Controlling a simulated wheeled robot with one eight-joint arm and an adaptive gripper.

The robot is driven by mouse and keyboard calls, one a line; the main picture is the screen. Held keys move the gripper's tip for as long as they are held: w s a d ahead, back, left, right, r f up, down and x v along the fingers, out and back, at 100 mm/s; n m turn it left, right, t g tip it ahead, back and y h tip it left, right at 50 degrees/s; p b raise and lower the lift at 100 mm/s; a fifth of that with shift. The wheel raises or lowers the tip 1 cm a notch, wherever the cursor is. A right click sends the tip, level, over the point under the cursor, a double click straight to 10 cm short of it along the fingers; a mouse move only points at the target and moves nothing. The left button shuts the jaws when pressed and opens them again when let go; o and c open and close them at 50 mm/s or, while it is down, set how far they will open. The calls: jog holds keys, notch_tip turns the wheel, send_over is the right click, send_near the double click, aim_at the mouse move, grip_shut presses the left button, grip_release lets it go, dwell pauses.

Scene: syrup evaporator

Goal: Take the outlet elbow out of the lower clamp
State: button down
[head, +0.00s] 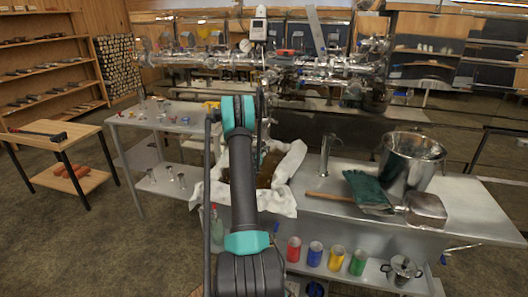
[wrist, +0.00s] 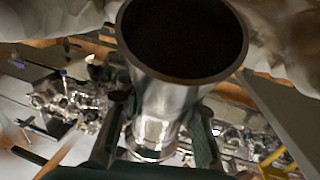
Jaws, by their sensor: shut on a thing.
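A shiny metal tube piece, which I take for the outlet elbow (wrist: 165,97), fills the middle of the wrist view. Its wide, dark open end faces up in that view, and a flanged rim shows at its lower end. My gripper (wrist: 160,135) is shut on it, with one dark finger on each side. In the head view my own arm hides the gripper and the tube. I cannot make out the lower clamp, or tell whether the tube still touches it.
A basin lined with white cloth (head: 289,163) lies below my arm. Shiny evaporator pipework (head: 300,68) runs across the back. Coloured cans (head: 315,254) stand below.

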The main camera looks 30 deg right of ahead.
aim_at(262, 151)
jog(key=shift+f+v, duration=0.15)
jog(key=shift+v, duration=0.55)
jog(key=shift+f+v, duration=0.15)
jog(key=shift+v, duration=0.55)
jog(key=shift+a, duration=0.1)
